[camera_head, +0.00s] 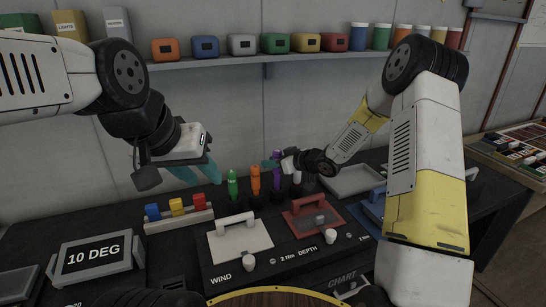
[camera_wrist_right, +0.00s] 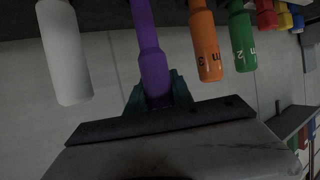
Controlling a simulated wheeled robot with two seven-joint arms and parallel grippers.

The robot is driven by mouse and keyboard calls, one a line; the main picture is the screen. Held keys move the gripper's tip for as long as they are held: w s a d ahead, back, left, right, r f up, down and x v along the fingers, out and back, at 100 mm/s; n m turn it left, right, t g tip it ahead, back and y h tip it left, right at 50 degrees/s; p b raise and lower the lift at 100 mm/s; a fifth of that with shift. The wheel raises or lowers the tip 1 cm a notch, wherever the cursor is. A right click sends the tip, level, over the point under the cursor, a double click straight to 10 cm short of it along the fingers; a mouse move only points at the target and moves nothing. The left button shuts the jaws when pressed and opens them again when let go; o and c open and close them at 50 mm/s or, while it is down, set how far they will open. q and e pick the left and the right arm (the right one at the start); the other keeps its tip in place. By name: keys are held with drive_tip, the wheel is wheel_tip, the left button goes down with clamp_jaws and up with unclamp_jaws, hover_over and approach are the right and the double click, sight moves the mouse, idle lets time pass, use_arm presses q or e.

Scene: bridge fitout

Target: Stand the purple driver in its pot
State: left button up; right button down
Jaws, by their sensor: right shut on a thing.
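The purple driver (camera_head: 277,180) is upright at the back of the dark bench, just right of the orange driver (camera_head: 255,180). My right gripper (camera_head: 272,163) is shut on it; in the right wrist view the purple driver (camera_wrist_right: 153,65) lies between the teal fingers (camera_wrist_right: 158,98). Its lower end is over or in the row of dark pots; I cannot tell which. Its own pot is hard to make out. My left gripper (camera_head: 198,172) is open and empty, left of the green driver (camera_head: 232,187).
A white driver (camera_wrist_right: 64,55) stands close beside the purple one. Green and orange drivers stand on the other side. A rack of coloured blocks (camera_head: 178,220) sits left. White (camera_head: 240,240) and red (camera_head: 312,217) handled panels lie in front. A shelf (camera_head: 265,60) runs above.

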drive_tip(key=shift+f, duration=1.35)
drive_tip(key=c, duration=1)
unclamp_jaws()
drive_tip(key=shift+c, duration=0.2)
drive_tip(key=shift+d, duration=0.1)
drive_tip(key=v, duration=0.7)
drive_tip(key=shift+s+d+r, duration=0.15)
drive_tip(key=shift+s+d, duration=0.05)
drive_tip(key=shift+s, duration=0.05)
